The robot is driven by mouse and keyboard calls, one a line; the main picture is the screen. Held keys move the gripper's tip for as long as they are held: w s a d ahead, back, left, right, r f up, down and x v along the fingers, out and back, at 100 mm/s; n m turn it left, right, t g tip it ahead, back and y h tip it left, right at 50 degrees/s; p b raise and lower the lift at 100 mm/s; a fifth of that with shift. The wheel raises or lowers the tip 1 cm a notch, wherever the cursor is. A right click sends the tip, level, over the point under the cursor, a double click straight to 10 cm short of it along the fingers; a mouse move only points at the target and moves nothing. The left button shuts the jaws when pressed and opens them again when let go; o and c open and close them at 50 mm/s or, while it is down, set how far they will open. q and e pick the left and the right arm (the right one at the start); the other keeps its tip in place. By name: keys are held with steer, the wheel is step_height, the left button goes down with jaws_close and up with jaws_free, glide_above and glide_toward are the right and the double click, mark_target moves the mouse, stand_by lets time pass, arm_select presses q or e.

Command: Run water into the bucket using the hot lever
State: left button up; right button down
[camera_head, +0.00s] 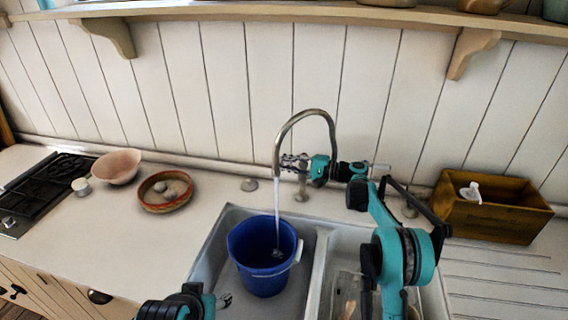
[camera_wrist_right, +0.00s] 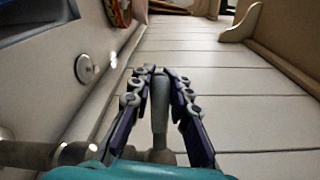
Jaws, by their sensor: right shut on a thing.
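A blue bucket (camera_head: 256,262) with a pale handle stands upright in the left basin of the sink (camera_head: 212,258). A curved metal tap (camera_head: 318,112) rises behind it, and a stream of water (camera_head: 275,205) falls from its spout into the bucket. My right gripper (camera_head: 290,163) is at the tap, pointing left. In the right wrist view its fingers (camera_wrist_right: 160,85) are closed around an upright grey metal lever (camera_wrist_right: 160,104); in the head view the fingers hide most of it. My left gripper (camera_head: 223,300) is low at the front of the sink; its opening is unclear.
A pink bowl (camera_head: 117,166) and a brown dish (camera_head: 165,191) stand left of the sink, beside a black hob (camera_head: 45,184). A wooden box (camera_head: 492,213) stands on the right. A shelf (camera_head: 290,10) runs overhead. My right arm covers part of the right basin.

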steer(key=c, duration=1.4)
jaws_free()
steer(key=v, duration=1.2)
steer(key=s+a+r+n+h, duration=0.1)
steer(key=s+h, duration=0.3)
steer(key=s, duration=0.5)
steer(key=s+a+r+n+h, duration=0.15)
steer(key=s+h, duration=0.25)
steer(key=s, duration=0.5)
steer(key=s+d+f+n+h, duration=0.1)
steer(key=s+d+f+h, duration=0.2)
steer(key=s, duration=0.4)
steer(key=s+d+f+n+t+h, duration=0.1)
steer(key=s+d+f+h, duration=0.2)
steer(key=s, duration=0.5)
steer(key=s+d+f+n+t+h, duration=0.1)
steer(key=s+d, duration=0.3)
steer(key=s, duration=0.4)
steer(key=shift+s+d+f+h, duration=0.25)
steer(key=shift+f+h, duration=0.65)
